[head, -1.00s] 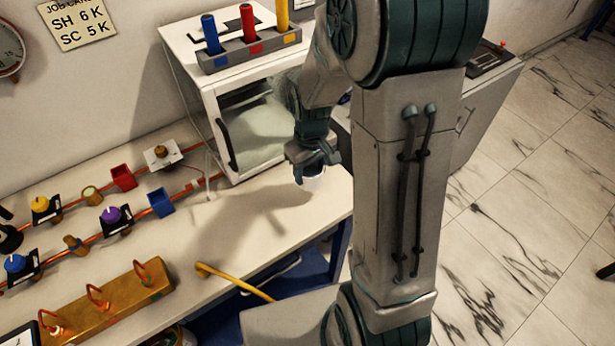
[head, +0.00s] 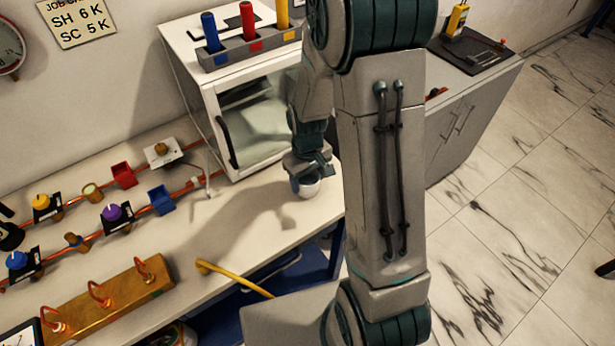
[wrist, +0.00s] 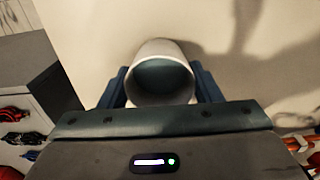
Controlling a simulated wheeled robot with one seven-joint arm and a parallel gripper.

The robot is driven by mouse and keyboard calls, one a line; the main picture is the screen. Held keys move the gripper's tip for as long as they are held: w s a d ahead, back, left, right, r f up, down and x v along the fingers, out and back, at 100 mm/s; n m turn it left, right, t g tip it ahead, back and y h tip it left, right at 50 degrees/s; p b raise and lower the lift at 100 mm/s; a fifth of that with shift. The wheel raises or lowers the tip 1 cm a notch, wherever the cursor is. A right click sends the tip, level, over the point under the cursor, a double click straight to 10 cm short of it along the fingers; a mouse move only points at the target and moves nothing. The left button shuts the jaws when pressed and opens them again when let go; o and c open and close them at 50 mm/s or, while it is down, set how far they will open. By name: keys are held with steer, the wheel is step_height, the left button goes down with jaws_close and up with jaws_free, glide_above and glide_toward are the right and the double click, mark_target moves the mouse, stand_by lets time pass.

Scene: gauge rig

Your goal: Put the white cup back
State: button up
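The white cup (head: 308,188) is at my gripper, over the right end of the bench (head: 245,235), in front of the white open-fronted cabinet. My gripper (head: 305,177) points down, with its fingers on both sides of the cup. The wrist view shows the cup (wrist: 160,57) with its open mouth facing the camera and a grey-blue inside, between the two blue fingers (wrist: 160,86). The fingers appear to press on its sides. I cannot tell whether the cup's base touches the bench.
The cabinet (head: 207,95) stands behind my gripper and carries a rack of coloured handles (head: 250,48). Copper pipes with valves (head: 118,218), a brass block (head: 105,300) and a yellow bent handle (head: 232,278) lie to the left. The bench around the cup is clear.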

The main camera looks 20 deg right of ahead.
steer(key=shift+o, duration=0.8)
steer(key=shift+r, duration=0.25)
step_height(320, 180, up, 12)
steer(key=s+r+m+t, duration=0.1)
steer(key=s+r, duration=0.3)
steer(key=s, duration=0.3)
steer(key=s+r+m+t, duration=0.2)
steer(key=s+r, duration=0.2)
steer(key=s, duration=0.3)
steer(key=shift+s+r+m, duration=0.25)
steer(key=shift+r+m, duration=0.05)
steer(key=shift+r, duration=0.05)
